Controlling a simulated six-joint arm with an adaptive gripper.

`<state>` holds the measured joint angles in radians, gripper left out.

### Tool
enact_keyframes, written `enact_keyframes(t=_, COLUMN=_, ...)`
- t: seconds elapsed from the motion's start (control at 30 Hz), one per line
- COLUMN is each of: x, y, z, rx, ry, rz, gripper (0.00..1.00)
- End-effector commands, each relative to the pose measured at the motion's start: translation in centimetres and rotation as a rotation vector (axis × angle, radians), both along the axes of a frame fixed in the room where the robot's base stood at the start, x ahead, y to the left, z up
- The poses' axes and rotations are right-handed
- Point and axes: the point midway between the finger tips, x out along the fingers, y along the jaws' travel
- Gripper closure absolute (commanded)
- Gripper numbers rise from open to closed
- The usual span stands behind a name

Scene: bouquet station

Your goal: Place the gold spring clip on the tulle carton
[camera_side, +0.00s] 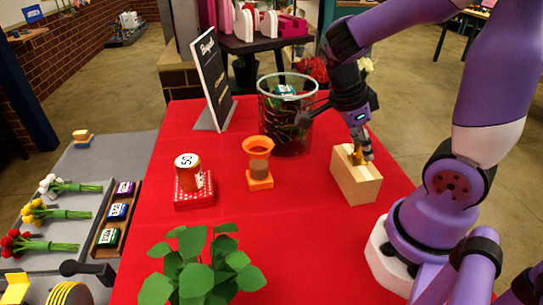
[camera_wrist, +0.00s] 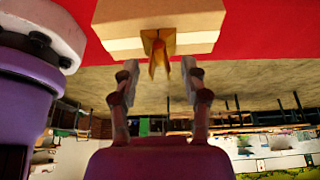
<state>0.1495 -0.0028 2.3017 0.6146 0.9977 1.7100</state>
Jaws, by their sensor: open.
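The tulle carton, a pale tan box with a lighter band (camera_side: 357,182), stands on the red table in the side view; it fills the top of the wrist view (camera_wrist: 200,22). The gold spring clip (camera_side: 358,156) sits at the carton's top edge. In the wrist view the clip (camera_wrist: 158,45) straddles that edge, its two gold legs pointing toward my gripper. My gripper (camera_side: 364,146) is just above the carton. In the wrist view its fingers (camera_wrist: 161,78) are spread, with a gap between them and nothing held. Whether a fingertip touches the clip I cannot tell.
Red tabletop is clear in front of the carton.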

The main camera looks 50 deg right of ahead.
Motion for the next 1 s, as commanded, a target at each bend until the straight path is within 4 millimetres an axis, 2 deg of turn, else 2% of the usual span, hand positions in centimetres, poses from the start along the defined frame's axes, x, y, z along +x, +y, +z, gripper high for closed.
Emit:
enact_keyframes(t=0.27, x=1.5, y=1.5, z=4.7, rx=0.001, ry=-0.007, rz=0.003, gripper=0.49)
enact_keyframes(t=0.47, x=1.9, y=1.9, z=6.3, rx=0.001, ry=-0.003, rz=0.008, gripper=0.49)
enact_keyframes(t=0.57, x=2.1, y=2.1, z=6.8, rx=0.034, ry=-0.011, rz=0.146, gripper=0.49)
enact_keyframes(t=0.67, x=2.7, y=2.6, z=7.2, rx=0.097, ry=-0.031, rz=0.542, gripper=0.49)
enact_keyframes(t=0.73, x=3.3, y=3.6, z=7.4, rx=0.125, ry=-0.048, rz=0.930, gripper=0.49)
enact_keyframes(t=0.8, x=3.8, y=5.1, z=7.6, rx=0.117, ry=-0.059, rz=1.322, gripper=0.49)
enact_keyframes(t=0.9, x=4.3, y=7.7, z=7.9, rx=0.050, ry=-0.063, rz=1.811, gripper=0.49)
enact_keyframes(t=1.0, x=4.4, y=10.0, z=8.3, rx=-0.042, ry=-0.058, rz=2.147, gripper=0.49)
